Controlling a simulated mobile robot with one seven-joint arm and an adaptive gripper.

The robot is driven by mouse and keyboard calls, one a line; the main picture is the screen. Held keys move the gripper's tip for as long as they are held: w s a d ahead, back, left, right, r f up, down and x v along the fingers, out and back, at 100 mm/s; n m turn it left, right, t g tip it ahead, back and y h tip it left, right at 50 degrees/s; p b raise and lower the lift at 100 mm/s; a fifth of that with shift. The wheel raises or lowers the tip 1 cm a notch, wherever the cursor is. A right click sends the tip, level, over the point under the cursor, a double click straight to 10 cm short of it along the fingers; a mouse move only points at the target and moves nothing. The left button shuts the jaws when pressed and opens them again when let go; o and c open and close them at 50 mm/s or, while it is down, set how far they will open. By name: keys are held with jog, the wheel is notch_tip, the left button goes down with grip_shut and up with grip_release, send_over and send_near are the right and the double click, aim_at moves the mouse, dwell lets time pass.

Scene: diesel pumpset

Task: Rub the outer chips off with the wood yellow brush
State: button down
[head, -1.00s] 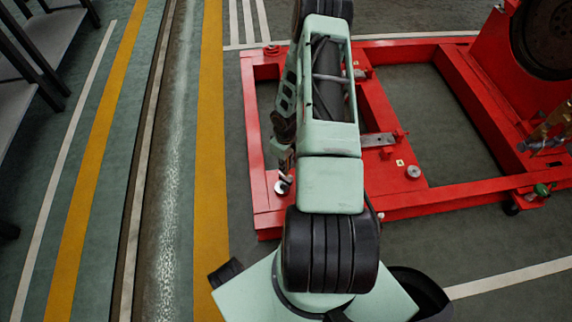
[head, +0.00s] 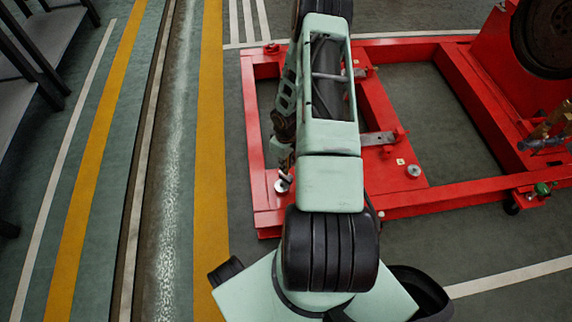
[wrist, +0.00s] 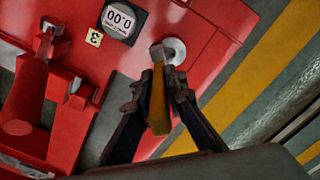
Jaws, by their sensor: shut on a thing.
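My gripper (wrist: 158,92) is shut on the wood yellow brush (wrist: 158,103), a narrow yellow-brown piece between the two dark fingers. The brush's far end is over the edge of a round pale metal pad (wrist: 173,50) on the red frame; I cannot tell whether it touches. In the head view the pad (head: 281,186) shows at the frame's near left corner, with my gripper just above it, small and partly hidden by my arm. No chips can be made out clearly in either view.
The red frame (head: 400,206) spreads to the right, with a dark round part (head: 540,38) at upper right. A 0.00 readout (wrist: 122,18) and a tag marked 3 (wrist: 94,37) lie near the pad. Open floor with yellow lines (head: 210,150) lies left.

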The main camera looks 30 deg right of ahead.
jog(key=shift+f+b, duration=0.8)
jog(key=shift+f, duration=0.2)
jog(key=shift+w+a+r, duration=0.1)
jog(key=shift+w+a, duration=0.2)
jog(key=shift+a, duration=0.3)
jog(key=shift+w+a+b, duration=0.25)
jog(key=shift+a+b, duration=0.1)
jog(key=shift+a, duration=0.15)
jog(key=shift+d, duration=0.1)
jog(key=shift+s+d, duration=0.3)
jog(key=shift+d, duration=0.2)
jog(key=shift+s+d, duration=0.3)
jog(key=shift+d, duration=0.2)
jog(key=shift+w+a, duration=0.3)
jog(key=shift+a, duration=0.25)
jog(key=shift+w+a, duration=0.3)
jog(key=shift+a, duration=0.25)
jog(key=shift+d, duration=0.1)
